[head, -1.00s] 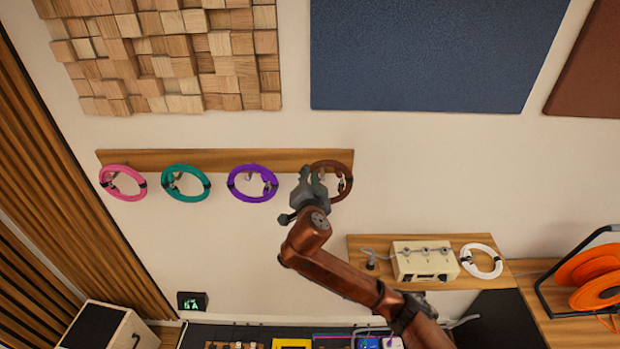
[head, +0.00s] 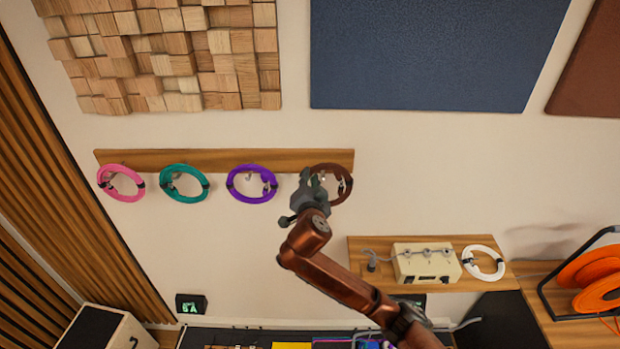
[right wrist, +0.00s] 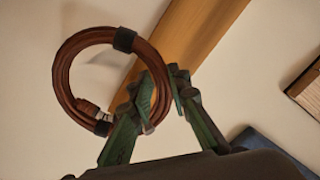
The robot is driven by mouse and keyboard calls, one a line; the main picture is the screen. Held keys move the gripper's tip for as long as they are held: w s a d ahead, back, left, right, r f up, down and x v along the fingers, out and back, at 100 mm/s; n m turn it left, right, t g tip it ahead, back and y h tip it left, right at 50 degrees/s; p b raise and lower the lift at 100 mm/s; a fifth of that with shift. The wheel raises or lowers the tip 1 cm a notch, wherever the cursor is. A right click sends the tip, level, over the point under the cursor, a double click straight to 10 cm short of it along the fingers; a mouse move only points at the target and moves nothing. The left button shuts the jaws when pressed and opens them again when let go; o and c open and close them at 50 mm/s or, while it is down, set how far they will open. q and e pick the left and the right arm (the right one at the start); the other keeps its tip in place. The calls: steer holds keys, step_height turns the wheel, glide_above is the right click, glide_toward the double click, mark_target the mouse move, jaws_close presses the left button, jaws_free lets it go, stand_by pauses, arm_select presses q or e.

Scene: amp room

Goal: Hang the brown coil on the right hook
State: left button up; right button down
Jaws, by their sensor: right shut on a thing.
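The brown coil (head: 345,184) is at the right end of the wooden hook rail (head: 220,160) on the wall. My right gripper (head: 312,183) is at the coil's left side and covers part of it. In the right wrist view the coil (right wrist: 66,68) hangs as a ring with dark straps, and my right gripper (right wrist: 165,92) is shut on its near side, in front of the rail (right wrist: 205,30). The right hook is mostly hidden behind the gripper and coil, so I cannot tell whether the coil is around it. My left gripper is not in view.
Pink (head: 121,183), teal (head: 184,183) and purple (head: 252,183) coils hang on the rail to the left. A shelf below right holds a cream box (head: 425,262) and a white coil (head: 483,263). An orange cable reel (head: 590,275) stands at far right.

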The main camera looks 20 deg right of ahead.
steer(key=c, duration=1.7)
jaws_free()
steer(key=shift+c, duration=0.2)
